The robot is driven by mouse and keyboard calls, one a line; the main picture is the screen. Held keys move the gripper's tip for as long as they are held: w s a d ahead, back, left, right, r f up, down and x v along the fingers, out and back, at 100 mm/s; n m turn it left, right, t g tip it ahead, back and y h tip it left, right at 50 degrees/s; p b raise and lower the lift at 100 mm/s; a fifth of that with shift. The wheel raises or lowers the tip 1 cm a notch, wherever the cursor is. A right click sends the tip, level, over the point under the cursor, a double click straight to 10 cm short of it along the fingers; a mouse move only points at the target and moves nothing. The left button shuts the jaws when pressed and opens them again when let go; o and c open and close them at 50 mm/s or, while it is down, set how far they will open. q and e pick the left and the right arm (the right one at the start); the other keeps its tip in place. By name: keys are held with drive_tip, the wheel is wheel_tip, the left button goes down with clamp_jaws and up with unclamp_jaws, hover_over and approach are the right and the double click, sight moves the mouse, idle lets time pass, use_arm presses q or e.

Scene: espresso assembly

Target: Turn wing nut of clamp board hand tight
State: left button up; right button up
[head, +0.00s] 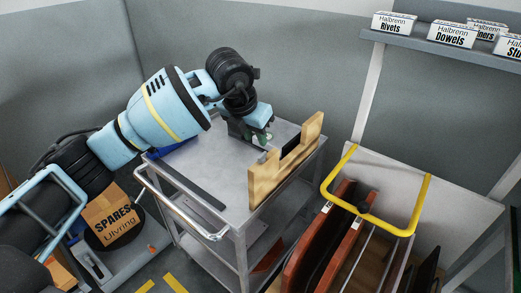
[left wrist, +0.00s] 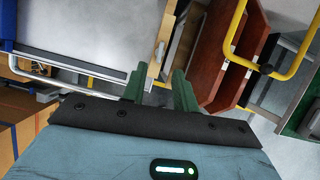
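The clamp board (head: 285,165) is a light wooden board with a notched top, standing upright at the right edge of a grey metal cart. A dark piece sits in its notch. A small grey metal part (head: 262,157) shows at the board's near upper edge; I cannot tell if it is the wing nut. In the left wrist view the board (left wrist: 154,72) appears beyond the fingers, with a small pale metal part (left wrist: 161,50) on it. My left gripper (head: 262,138) is behind the board; its green fingers (left wrist: 160,88) are apart with nothing visibly gripped. My right gripper is not in view.
The cart top (head: 225,170) is mostly clear, with a dark strip along its front and a blue item at its back left. A yellow-handled rack (head: 400,230) with reddish-brown panels stands close at right. A spares box (head: 115,215) is at left.

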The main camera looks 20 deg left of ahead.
sight(262, 154)
use_arm(q)
drive_tip(key=x, duration=0.7)
drive_tip(key=shift+f, duration=0.3)
drive_tip(key=shift+w, duration=0.1)
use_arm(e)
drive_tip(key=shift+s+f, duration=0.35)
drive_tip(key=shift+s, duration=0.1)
use_arm(q)
drive_tip(key=shift+c, duration=0.6)
clamp_jaws()
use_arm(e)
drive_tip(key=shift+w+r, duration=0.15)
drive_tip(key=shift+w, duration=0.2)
use_arm(q)
drive_tip(key=shift+m, duration=0.3)
